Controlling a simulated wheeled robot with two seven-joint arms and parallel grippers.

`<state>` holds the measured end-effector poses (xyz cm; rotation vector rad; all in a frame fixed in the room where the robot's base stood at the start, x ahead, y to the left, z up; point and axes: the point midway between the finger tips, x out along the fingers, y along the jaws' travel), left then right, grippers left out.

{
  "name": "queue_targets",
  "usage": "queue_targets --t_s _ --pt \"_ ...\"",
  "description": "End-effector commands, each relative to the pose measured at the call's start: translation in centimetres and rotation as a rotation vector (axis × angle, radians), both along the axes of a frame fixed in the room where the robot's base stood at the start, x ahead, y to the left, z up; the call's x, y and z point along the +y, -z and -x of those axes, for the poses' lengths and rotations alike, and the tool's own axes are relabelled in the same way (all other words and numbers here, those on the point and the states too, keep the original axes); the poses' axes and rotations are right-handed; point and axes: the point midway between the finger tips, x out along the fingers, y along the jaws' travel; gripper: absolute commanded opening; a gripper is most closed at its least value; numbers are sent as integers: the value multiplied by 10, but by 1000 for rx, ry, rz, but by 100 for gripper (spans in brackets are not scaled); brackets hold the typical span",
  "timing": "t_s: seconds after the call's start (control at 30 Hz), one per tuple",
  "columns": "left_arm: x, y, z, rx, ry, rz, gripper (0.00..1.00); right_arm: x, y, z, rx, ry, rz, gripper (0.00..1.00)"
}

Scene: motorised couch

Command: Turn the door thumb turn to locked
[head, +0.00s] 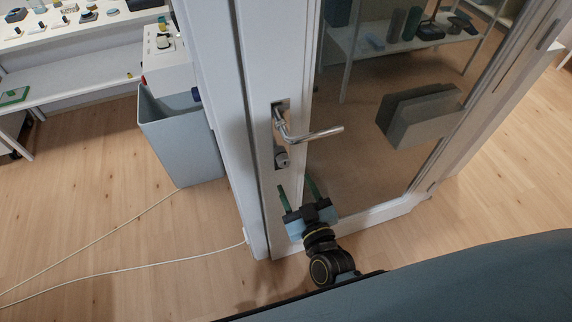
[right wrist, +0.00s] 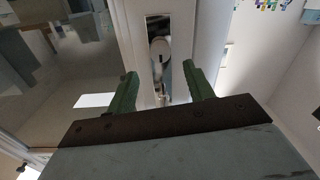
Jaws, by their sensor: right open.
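The door thumb turn (head: 282,158) is a small metal knob on a metal plate, below the silver lever handle (head: 312,134) on the white door. In the right wrist view the thumb turn (right wrist: 160,48) shows as a round metal piece between the fingers in the picture, beyond their tips. Whether it stands at locked cannot be told. My right gripper (head: 298,190) is open, with green fingers pointing up toward the door, below the thumb turn and apart from it. It also shows in the right wrist view (right wrist: 160,85), with nothing held. My left gripper is not in view.
The door has a large glass pane (head: 360,110); shelves and a grey block show through it. A grey bin (head: 180,135) stands left of the door edge. A white cable (head: 130,271) lies on the wooden floor. A blue couch-like surface (head: 470,275) fills the lower right.

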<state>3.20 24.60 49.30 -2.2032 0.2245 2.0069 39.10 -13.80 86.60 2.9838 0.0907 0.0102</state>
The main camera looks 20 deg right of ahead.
Motion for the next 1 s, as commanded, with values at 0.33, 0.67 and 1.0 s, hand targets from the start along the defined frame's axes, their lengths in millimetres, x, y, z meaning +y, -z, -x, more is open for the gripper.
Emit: queue_targets --t_s 0.33,0.67,1.0 --pt "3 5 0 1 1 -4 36 4 1 -62 0 0 -1 52" --pt "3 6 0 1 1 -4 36 5 1 -75 2 -1 -1 52" --pt "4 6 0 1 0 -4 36 5 1 -74 2 -1 0 25"
